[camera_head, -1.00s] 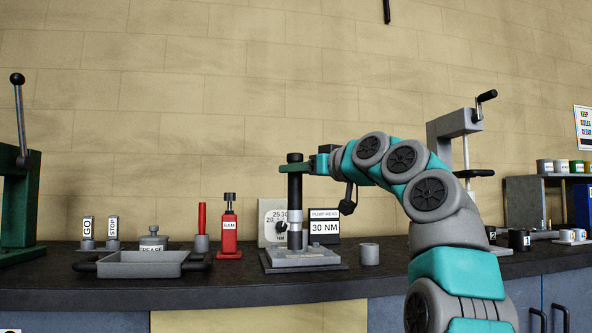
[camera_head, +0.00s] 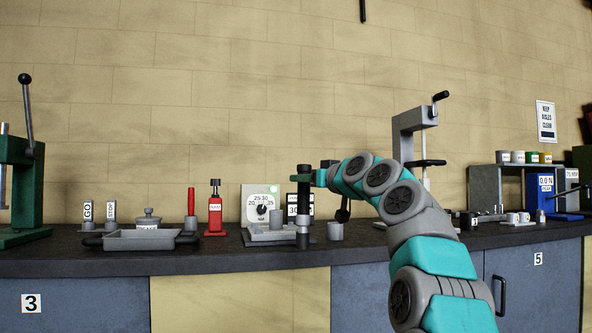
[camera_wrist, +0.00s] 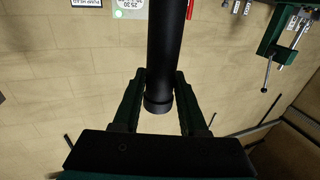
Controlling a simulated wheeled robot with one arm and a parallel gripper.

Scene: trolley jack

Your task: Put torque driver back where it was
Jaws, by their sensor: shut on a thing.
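The torque driver (camera_head: 303,205) is a dark upright cylinder with grey bands on its lower part. My gripper (camera_head: 305,177) is shut around its upper part and holds it upright. In the wrist view the dark shaft (camera_wrist: 165,45) runs between the two green fingers (camera_wrist: 160,78). In the head view the driver's lower end overlaps the right side of a grey tester base (camera_head: 266,236); it looks nearer to me than the base, but I cannot tell the gap. Behind stands a dial panel (camera_head: 259,203) with a green spot at its upper right. The driver partly hides a 30 NM sign.
A grey cup (camera_head: 335,231) stands close right of the driver. A red bottle (camera_head: 215,210), a red-handled tool (camera_head: 190,206) and a grey tray (camera_head: 143,240) are to the left. A grey press (camera_head: 408,140) stands behind my arm. The counter's front strip (camera_head: 200,263) is clear.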

